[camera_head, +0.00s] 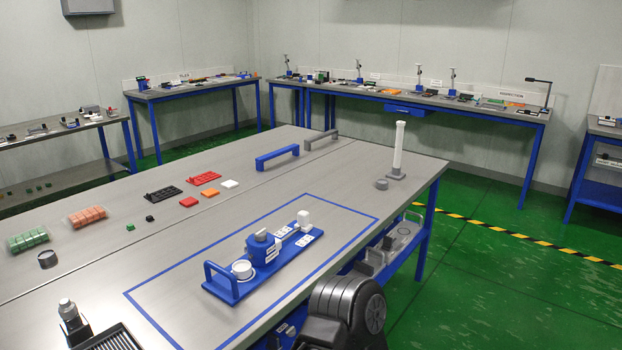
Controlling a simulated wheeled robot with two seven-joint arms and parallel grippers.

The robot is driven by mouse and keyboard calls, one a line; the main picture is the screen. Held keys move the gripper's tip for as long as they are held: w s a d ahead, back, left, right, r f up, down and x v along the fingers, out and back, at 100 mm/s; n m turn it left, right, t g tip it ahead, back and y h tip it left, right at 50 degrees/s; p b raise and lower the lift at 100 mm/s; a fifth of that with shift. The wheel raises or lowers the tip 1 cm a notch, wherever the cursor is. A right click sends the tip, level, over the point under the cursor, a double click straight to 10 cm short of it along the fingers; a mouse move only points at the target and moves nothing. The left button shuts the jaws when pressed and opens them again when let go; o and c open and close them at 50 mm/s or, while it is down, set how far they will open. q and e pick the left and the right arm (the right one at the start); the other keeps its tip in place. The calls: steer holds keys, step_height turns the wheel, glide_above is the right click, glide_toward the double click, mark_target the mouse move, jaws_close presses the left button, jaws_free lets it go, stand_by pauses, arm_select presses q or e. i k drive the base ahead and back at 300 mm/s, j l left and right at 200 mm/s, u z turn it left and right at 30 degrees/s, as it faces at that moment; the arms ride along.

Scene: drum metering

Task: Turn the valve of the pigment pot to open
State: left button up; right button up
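A blue unit that looks like the pigment pot (262,249) stands on a blue base plate (222,288) inside a blue-outlined rectangle on the near table. A pale grey piece, possibly the valve, sits on top of the pot; its setting is too small to tell. A white round cup (242,269) is at the plate's left end, by a blue handle. A dark rounded part of my arm shows at the bottom right of centre, apart from the unit. Neither gripper's fingers show.
The table (330,175) holds green blocks (28,240), orange blocks (87,216), red and black trays, a blue handle bar (277,157) and a white upright cylinder (398,148). A black ridged item (108,338) is at the lower left. Table space around the blue unit is clear.

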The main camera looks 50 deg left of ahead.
mark_target(259, 235)
steer(key=i, duration=1.4)
steer(key=i+l+u, duration=0.1)
steer(key=i, duration=1.25)
steer(key=u, duration=3.85)
